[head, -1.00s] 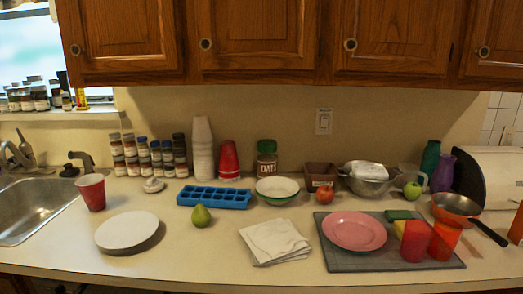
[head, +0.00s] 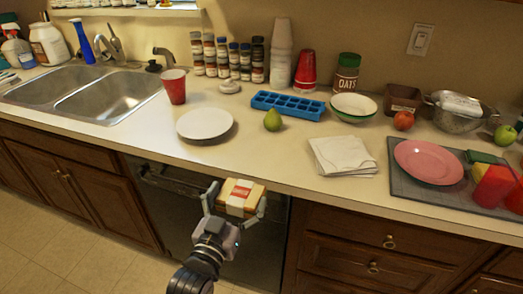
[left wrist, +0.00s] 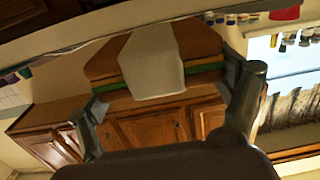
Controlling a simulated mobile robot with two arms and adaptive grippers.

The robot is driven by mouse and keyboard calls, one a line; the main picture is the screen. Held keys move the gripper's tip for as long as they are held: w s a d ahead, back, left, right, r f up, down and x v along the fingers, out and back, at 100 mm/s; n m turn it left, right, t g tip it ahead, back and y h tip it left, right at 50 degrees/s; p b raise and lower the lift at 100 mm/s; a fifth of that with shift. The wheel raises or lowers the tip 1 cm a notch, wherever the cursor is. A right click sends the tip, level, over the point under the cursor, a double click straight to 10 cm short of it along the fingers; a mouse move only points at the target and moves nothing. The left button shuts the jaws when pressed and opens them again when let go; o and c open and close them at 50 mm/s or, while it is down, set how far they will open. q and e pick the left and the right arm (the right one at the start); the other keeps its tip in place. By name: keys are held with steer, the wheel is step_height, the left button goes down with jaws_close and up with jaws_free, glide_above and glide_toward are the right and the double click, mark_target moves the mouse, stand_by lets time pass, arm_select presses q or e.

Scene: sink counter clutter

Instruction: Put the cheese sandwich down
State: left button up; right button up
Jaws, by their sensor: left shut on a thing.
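The cheese sandwich (head: 240,198) is a tan block with a white and red wrapper band. My left gripper (head: 234,203) is shut on it, with one finger on each side. It holds the sandwich in front of the counter's front edge, before the dark dishwasher front. In the left wrist view the sandwich (left wrist: 200,62) sits between the two fingers (left wrist: 165,95), its pale band facing the camera and green and yellow layers along its edge. My right gripper is not in view.
On the counter (head: 270,160) stand a white plate (head: 204,123), a green pear (head: 272,120), a blue ice tray (head: 288,105), folded napkins (head: 343,155) and a pink plate (head: 429,161) on a grey mat. Bare counter lies between the white plate and napkins.

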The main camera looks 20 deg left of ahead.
arm_select(q)
steer(key=w+a+r, duration=0.1)
steer(key=w+r, duration=1.7)
steer(key=r, duration=0.2)
steer(key=shift+w+a+r, duration=0.15)
steer(key=shift+w+r, duration=0.25)
steer(key=shift+f, duration=0.1)
step_height(320, 180, down, 16)
steer(key=shift+r+b, duration=0.1)
steer(key=shift+b, duration=0.2)
step_height(320, 180, down, 4)
steer(key=shift+r+p, duration=0.2)
steer(key=shift+p, duration=0.2)
